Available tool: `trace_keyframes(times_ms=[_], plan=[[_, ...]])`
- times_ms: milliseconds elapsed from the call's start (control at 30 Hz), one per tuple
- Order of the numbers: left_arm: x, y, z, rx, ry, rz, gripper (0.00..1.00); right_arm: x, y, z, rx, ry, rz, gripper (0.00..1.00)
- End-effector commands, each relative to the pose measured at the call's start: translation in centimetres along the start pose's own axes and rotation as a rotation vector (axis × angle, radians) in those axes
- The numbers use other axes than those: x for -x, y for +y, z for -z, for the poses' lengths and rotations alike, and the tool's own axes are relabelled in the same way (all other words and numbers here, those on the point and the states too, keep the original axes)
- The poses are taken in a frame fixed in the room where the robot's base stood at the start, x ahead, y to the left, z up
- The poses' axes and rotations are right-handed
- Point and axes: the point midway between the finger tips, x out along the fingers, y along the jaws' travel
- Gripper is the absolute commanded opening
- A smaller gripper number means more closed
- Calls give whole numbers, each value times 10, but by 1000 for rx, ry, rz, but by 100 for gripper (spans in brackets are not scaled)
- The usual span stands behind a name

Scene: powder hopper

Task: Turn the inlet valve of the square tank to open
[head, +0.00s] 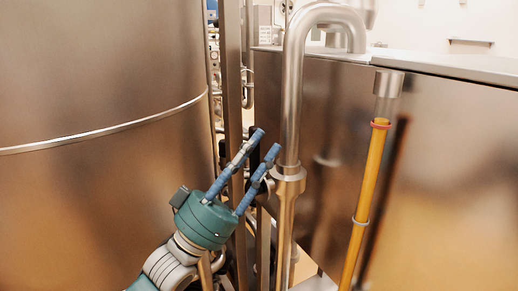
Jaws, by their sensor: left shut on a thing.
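The square tank (335,120) is the brushed steel box on the right. A steel pipe (292,90) bends over its top edge and runs down its front. The inlet valve (289,180) is the thicker steel body on this pipe. Its dark handle (253,134) shows only in part, behind the fingertips. My left gripper (266,142) reaches up from the lower left, just left of the valve. Its blue fingers are shut on the handle, with a gap between them. The exact contact and the handle's angle are mostly hidden. My right gripper is not in view.
A large round steel tank (95,80) fills the left side. Upright steel posts (232,80) stand in the narrow gap between the tanks. A yellow hose (367,185) with a red ring hangs to the right of the valve, in front of the square tank.

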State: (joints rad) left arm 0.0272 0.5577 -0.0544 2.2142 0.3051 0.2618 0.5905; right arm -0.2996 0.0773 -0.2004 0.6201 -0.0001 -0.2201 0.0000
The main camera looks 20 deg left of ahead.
Motion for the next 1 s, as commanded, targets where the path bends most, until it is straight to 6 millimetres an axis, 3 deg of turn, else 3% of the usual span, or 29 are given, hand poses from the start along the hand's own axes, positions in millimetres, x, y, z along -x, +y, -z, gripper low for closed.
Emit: trace_keyframes(times_ms=[167, 200, 267, 1000], plan=[[-3, -8, 5, 15, 7, 15, 0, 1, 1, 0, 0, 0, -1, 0], [-3, -8, 5, 15, 7, 15, 35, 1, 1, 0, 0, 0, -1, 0], [-3, -8, 5, 15, 6, 14, 46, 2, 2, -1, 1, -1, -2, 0], [1, -8, 2, 11, 2, 15, 46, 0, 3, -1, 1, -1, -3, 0]])
